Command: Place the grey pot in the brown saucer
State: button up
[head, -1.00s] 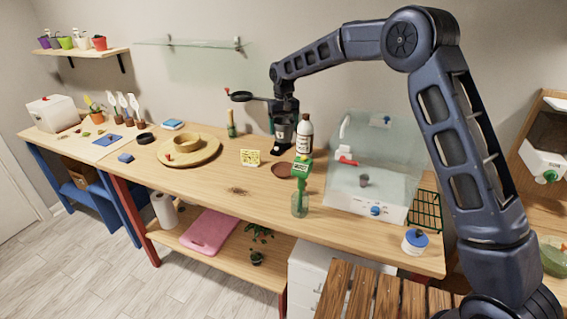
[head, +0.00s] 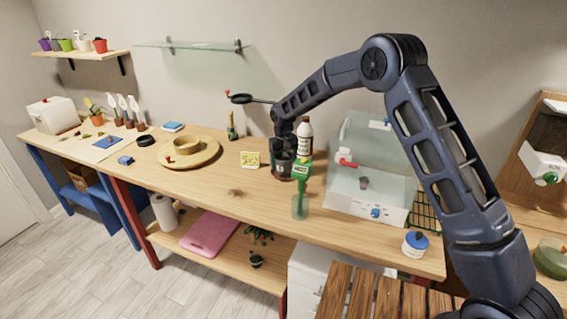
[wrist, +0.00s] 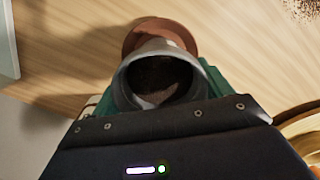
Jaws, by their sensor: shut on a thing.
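The grey pot (wrist: 160,101) is held upright or slightly tilted in my gripper (wrist: 155,78), whose green fingers show at its two sides in the wrist view. Its inside looks dark. The brown saucer (wrist: 160,26) shows just beyond and below the pot in the wrist view, partly covered by it. In the head view my gripper (head: 283,160) is low over the saucer's place on the bench, and the saucer is mostly hidden there. I cannot tell whether the pot touches the saucer.
A clear box (head: 345,195) stands to the right, a yellow card (head: 250,159) and a straw hat (head: 205,159) to the left.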

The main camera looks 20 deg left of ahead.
jog(key=shift+f, duration=0.45)
jog(key=shift+f, duration=0.1)
jog(key=o, duration=1.1)
jog(key=shift+c, duration=0.2)
notch_tip(320, 180, up, 12)
